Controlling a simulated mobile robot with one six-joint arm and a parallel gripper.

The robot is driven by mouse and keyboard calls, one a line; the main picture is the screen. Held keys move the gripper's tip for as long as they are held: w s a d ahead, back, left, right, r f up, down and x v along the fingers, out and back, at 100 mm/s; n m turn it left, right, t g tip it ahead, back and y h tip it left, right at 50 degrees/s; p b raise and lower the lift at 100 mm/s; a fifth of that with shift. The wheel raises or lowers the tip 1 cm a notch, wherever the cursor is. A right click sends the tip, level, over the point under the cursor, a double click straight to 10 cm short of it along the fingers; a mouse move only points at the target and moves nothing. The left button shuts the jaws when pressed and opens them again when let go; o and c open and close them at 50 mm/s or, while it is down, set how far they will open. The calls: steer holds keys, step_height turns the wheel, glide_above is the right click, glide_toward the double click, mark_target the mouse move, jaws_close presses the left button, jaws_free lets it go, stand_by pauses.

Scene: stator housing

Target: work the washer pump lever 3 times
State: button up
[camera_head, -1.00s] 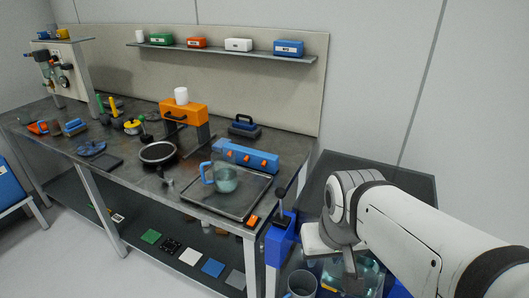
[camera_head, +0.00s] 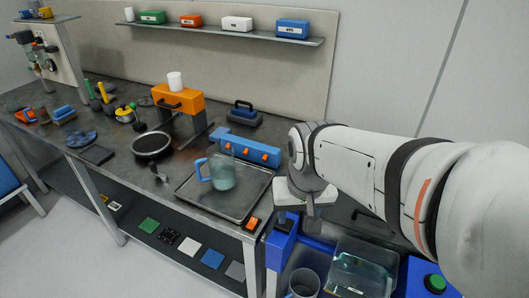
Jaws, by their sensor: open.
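My gripper (camera_head: 302,210) points down at the blue washer unit's left post, with its jaws open and nothing seen held. The pump lever's dark top (camera_head: 286,217) shows right at or just below the jaws, on the blue post (camera_head: 279,244). The arm and gripper hide part of the lever, and I cannot tell whether the jaws touch it. The washer's clear basin (camera_head: 362,270) stands right of the post.
A grey cup (camera_head: 303,283) stands in front of the post. A green button (camera_head: 435,283) sits on a blue box at lower right.

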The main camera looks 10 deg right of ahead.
steer(key=w+m+p, duration=0.1)
steer(key=w, duration=0.2)
steer(key=w+m+g+p, duration=0.1)
steer(key=w, duration=0.3)
steer(key=w+f+m+g+p, duration=0.1)
steer(key=w+p, duration=0.1)
steer(key=w, duration=0.1)
steer(key=shift+w+a+m, duration=0.2)
steer(key=shift+w+m, duration=0.1)
steer(key=shift+w, duration=0.05)
steer(key=shift+w+f, duration=0.15)
steer(key=shift+f, duration=0.1)
step_height(320, 180, down, 8)
steer(key=shift+d+r+p, duration=0.15)
steer(key=shift+r+p, duration=0.1)
steer(key=shift+p, duration=0.2)
steer(key=shift+c, duration=0.5)
jaws_close()
